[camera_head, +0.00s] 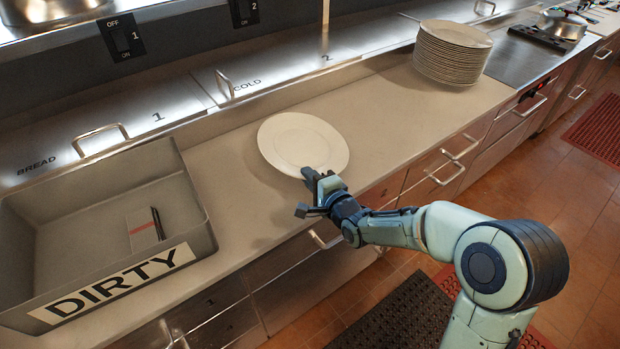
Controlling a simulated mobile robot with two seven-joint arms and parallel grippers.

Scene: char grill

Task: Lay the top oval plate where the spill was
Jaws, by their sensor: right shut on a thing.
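A white oval plate (302,143) is over the middle of the counter, near its front edge. My right gripper (322,182) is shut on the plate's near rim. I cannot tell whether the plate touches the counter or is held slightly above it. A tall stack of white oval plates (452,52) stands farther right on the counter. No spill shows; the counter under the plate is hidden. My left gripper is not in view.
A grey bin (195,205) marked DIRTY stands at the left, holding a small cloth-like item (147,230) with a dark utensil. Lidded wells with handles line the counter's back. Bare counter (385,105) lies between plate and stack. A pot (562,24) sits far right.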

